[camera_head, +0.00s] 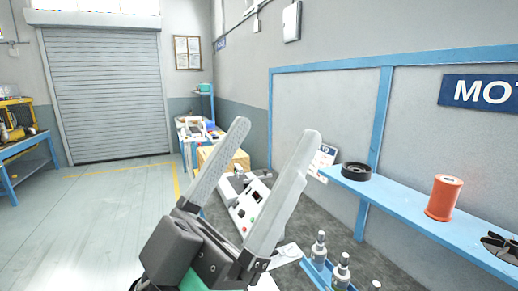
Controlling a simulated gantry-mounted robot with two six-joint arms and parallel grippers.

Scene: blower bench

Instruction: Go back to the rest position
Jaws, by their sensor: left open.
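My left gripper (272,152) fills the middle of the head view, its two long grey fingers pointing up and spread apart. Nothing shows between the fingers. It is in front of a bench (325,212) with a dark grey top and hides part of it. A white control box (243,207) with coloured buttons sits on the bench behind the fingers, partly covered by them. My right gripper is not in view.
A blue shelf (410,211) runs along the right wall, holding a black ring (356,171), an orange spool (443,197) and dark parts (500,247). Several bottles (341,271) stand in a blue tray at the bench front. A cardboard box (222,158) stands behind. Open floor lies left.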

